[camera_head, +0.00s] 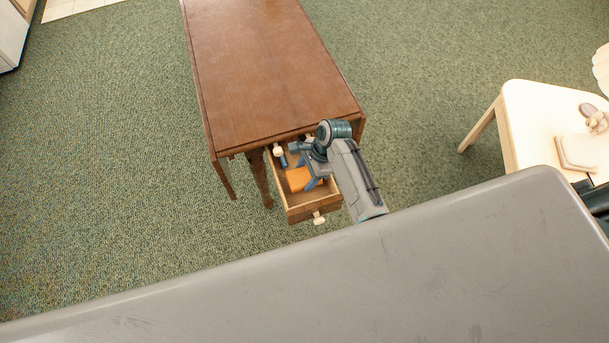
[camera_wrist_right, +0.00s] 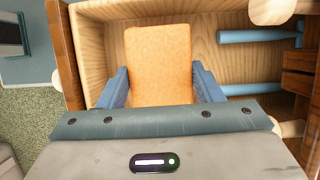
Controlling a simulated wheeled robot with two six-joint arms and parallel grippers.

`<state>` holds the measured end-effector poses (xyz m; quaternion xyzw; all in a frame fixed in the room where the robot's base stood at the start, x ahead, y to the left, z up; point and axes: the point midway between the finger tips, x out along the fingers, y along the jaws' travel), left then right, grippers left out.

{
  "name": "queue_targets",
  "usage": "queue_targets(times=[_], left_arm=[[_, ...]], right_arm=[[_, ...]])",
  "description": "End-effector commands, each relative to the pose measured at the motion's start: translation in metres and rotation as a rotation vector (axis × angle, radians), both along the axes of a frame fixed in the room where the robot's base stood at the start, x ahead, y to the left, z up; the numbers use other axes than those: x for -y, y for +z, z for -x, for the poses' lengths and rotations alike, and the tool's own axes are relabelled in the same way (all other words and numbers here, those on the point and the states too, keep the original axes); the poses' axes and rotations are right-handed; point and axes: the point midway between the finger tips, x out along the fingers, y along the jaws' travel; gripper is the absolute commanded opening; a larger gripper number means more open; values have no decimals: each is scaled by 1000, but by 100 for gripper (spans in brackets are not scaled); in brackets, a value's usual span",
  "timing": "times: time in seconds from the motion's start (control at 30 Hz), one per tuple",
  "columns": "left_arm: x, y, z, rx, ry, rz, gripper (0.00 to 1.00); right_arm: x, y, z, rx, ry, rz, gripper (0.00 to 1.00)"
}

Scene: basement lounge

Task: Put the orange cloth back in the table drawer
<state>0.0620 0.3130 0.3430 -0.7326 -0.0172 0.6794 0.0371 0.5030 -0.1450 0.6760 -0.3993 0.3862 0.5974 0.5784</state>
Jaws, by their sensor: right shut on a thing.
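The orange cloth (camera_head: 298,179) is a small folded block inside the open table drawer (camera_head: 300,213), at the front end of the brown wooden table (camera_head: 270,70). My right gripper (camera_head: 308,176) reaches down into the drawer and is shut on the cloth. In the right wrist view the cloth (camera_wrist_right: 158,65) sits between the two blue fingers (camera_wrist_right: 160,88), with the pale wooden drawer floor (camera_wrist_right: 205,45) around it. Whether the cloth touches the floor is hard to tell. My left gripper is not in view.
Blue rod-shaped items (camera_wrist_right: 255,37) lie in the drawer beside the cloth. The drawer has a pale front knob (camera_head: 319,219). A cream table (camera_head: 540,120) with objects on it stands at the right. Green carpet (camera_head: 120,170) is clear at the left.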

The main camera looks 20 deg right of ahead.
Motion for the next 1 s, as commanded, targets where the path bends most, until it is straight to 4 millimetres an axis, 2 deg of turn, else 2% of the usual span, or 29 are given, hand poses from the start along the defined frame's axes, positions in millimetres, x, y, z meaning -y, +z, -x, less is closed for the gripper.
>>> queue_targets(times=[0.17, 0.3, 0.43, 0.7, 0.73, 0.8, 0.83, 1.0], left_arm=[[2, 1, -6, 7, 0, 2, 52], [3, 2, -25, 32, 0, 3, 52], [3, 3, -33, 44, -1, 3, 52], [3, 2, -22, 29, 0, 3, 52], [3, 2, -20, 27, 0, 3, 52], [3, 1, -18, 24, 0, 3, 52], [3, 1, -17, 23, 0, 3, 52], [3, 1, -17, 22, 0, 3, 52]], right_arm=[[0, -25, 0, -3, 0, 0, 38], [0, -40, 0, 0, 0, 0, 38], [0, -43, 0, 1, 1, 0, 38], [0, -45, 0, 0, 1, 0, 38], [0, -45, 0, 1, 1, 0, 63], [0, -45, 0, 1, 1, 0, 77], [0, -45, 0, 1, 1, 0, 81], [0, -45, 0, 1, 1, 0, 81]])
